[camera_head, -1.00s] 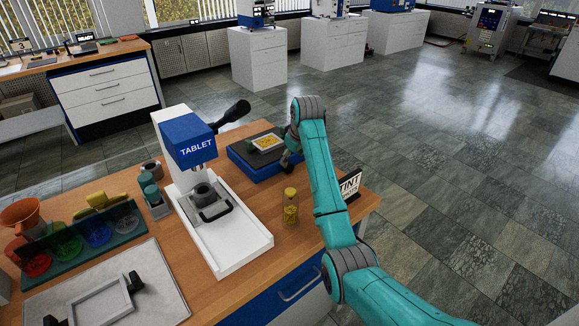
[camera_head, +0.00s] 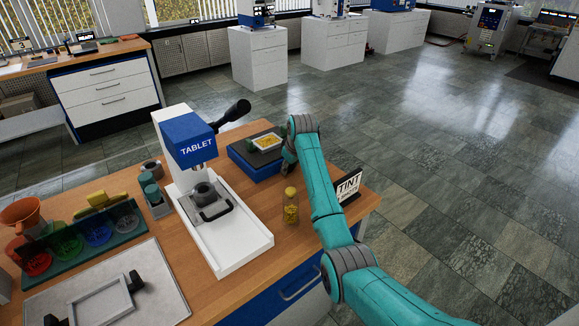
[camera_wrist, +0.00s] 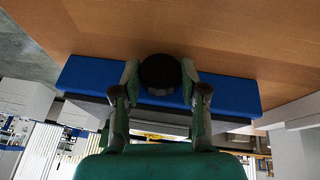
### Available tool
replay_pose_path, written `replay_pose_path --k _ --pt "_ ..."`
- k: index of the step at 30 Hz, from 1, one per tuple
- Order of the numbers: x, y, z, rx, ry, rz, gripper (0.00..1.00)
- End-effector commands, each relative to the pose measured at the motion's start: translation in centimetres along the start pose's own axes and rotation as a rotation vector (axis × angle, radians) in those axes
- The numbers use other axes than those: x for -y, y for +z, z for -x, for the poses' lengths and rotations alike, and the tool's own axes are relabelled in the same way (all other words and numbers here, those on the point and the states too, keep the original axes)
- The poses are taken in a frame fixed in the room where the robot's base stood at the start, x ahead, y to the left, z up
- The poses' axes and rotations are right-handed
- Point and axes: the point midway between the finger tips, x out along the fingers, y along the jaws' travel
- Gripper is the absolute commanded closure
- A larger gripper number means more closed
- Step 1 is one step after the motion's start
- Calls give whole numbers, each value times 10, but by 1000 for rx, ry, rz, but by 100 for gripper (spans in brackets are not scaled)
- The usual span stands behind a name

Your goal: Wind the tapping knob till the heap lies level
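The tapping knob (camera_wrist: 160,72) is a round black knob at the front of a blue, dark-topped tapping unit (camera_head: 246,164). The unit also shows in the wrist view (camera_wrist: 232,93). A white square dish (camera_head: 256,147) on top holds a yellow heap (camera_head: 267,142); its exact levelness is too small to judge. My gripper (camera_wrist: 160,78) has one finger on each side of the knob, and both seem to touch it. In the head view the knob and most of my gripper are hidden behind my arm.
The white TABLET press (camera_head: 188,139) with a black lever stands left of the unit. A jar of yellow powder (camera_head: 291,208) stands in front, near my arm. A TINT sign (camera_head: 348,186) stands at the table's right edge. Coloured bowls (camera_head: 68,241) stand far left.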

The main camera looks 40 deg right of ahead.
Motion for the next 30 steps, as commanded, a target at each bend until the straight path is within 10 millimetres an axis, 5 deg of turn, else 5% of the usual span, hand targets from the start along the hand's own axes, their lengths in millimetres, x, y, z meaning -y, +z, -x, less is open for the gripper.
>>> replay_pose_path --k 3,30 --pt "1 0 0 0 -1 0 92" --pt "-4 1 -2 -32 -382 -162 92"
